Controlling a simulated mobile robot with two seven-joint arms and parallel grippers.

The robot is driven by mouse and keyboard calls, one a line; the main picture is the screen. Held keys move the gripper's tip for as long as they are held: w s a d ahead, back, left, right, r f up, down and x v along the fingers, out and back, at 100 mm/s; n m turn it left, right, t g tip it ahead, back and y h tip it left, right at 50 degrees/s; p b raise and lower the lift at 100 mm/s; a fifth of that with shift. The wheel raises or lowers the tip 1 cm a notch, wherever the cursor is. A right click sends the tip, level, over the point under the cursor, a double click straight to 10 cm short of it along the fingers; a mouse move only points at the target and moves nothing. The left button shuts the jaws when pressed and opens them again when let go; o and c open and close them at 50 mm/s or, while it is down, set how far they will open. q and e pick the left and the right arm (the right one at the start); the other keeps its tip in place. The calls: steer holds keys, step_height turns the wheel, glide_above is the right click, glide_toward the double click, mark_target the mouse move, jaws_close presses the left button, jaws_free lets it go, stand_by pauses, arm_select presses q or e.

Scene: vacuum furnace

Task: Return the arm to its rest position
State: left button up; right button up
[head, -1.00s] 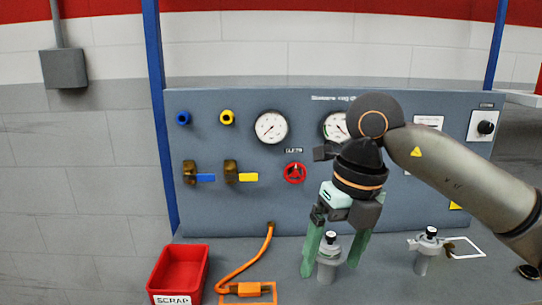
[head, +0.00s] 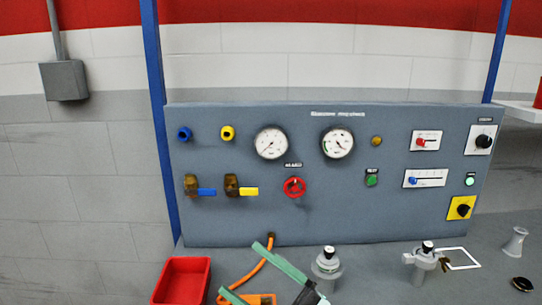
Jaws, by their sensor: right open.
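My right gripper (head: 240,268) is low in the head view, near the bottom edge, with its two green fingers spread apart and pointing left. Nothing is between the fingers. Only the fingers and a bit of the dark gripper body show; the rest of the arm is out of frame. The fingers overlap the orange hose (head: 258,261) in the picture; I cannot tell whether they touch it. A grey fitting with a black top (head: 327,265) stands upright on the bench just right of the gripper. My left gripper is not in view.
The grey control panel (head: 330,215) with gauges, valves and switches stands behind. A red bin (head: 181,281) sits at the bottom left. A second grey fitting (head: 424,262) stands on the right, with a pale flared piece (head: 515,241) farther right.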

steer(key=w+d+f+m+t+h+p, duration=0.1)
steer(key=d+f+m+t+h, duration=0.35)
steer(key=f+m+h, duration=0.35)
steer(key=w+d+f+m+t+h+p, duration=0.1)
steer(key=d+f+m+t+h, duration=0.3)
steer(key=d+f+m+h, duration=0.4)
steer(key=s+d+f+m+g+h, duration=0.2)
steer(key=s+d+f+m+g, duration=0.1)
steer(key=s+f, duration=0.6)
steer(key=s+d+f+m+g+h+p, duration=0.1)
steer(key=s+d+f+m+g+h, duration=0.1)
steer(key=s+f, duration=0.6)
step_height(320, 180, down, 4)
steer(key=d+m+g, duration=0.1)
steer(key=d+g, duration=0.1)
steer(key=shift+s+r+g+h, duration=0.15)
steer(key=shift+s+g+h, duration=0.2)
steer(key=shift+h, duration=0.05)
steer(key=shift+d, duration=0.1)
steer(key=shift+c, duration=0.2)
